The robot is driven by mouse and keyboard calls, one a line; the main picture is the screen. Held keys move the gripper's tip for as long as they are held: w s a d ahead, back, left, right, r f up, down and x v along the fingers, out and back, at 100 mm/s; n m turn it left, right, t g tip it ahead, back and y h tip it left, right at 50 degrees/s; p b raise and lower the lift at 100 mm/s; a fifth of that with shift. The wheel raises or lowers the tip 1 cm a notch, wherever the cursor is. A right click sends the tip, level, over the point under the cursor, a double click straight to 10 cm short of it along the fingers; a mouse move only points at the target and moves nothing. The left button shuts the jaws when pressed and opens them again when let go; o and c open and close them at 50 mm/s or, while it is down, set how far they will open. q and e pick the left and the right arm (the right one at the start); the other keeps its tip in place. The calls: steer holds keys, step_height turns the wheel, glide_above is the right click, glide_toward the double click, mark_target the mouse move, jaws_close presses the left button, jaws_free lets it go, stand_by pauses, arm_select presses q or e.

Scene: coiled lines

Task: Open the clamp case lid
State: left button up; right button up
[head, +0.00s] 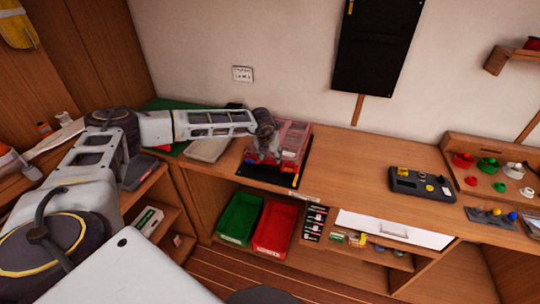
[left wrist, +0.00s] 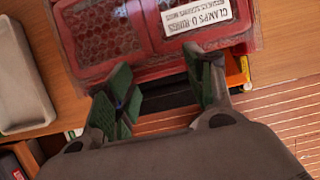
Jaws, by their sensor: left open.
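The clamp case (head: 296,138) is a red box with a clear lid. It sits on a black mat (head: 268,174) on the bench, and its lid looks shut. My left gripper (head: 268,150) is over the case's left front part. In the left wrist view its two green-padded fingers (left wrist: 158,76) are spread apart at the case's front edge, with nothing held between them. I cannot tell whether they touch it. My right gripper is not in view.
A grey tray (head: 208,148) lies left of the case; it also shows in the wrist view (left wrist: 22,85). Below the bench stand a green bin (head: 238,218) and a red bin (head: 274,228). A dark device (head: 422,184) sits to the right, with clear bench top between.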

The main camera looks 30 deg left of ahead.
arm_select(q)
steer(key=o, duration=0.3)
steer(key=shift+a, duration=0.1)
steer(key=shift+r, duration=0.15)
steer(key=v, duration=1.1)
steer(key=shift+s+r, duration=0.25)
steer(key=shift+s, duration=0.05)
